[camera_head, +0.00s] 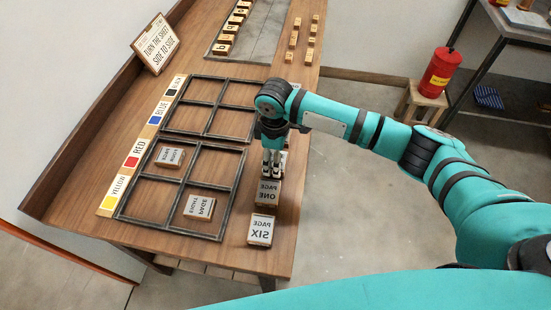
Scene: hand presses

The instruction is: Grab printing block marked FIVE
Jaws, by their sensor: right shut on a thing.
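My right gripper (271,172) points down over the row of printing blocks along the table's right side. It is shut on a printing block, mostly hidden by the fingers, and I cannot read its marking. Just in front of the fingers lies the block marked PAGE ONE (268,198). Nearer still is the block marked PAGE SIX (261,230). No block with a readable FIVE shows. My left gripper is not in view.
The near metal frame (240,180) holds a block at upper left (169,157) and one at lower right (199,207); its other compartments look empty. A far frame (207,106) is empty. Colour labels (132,161) run along the left. A sign (155,44) stands behind.

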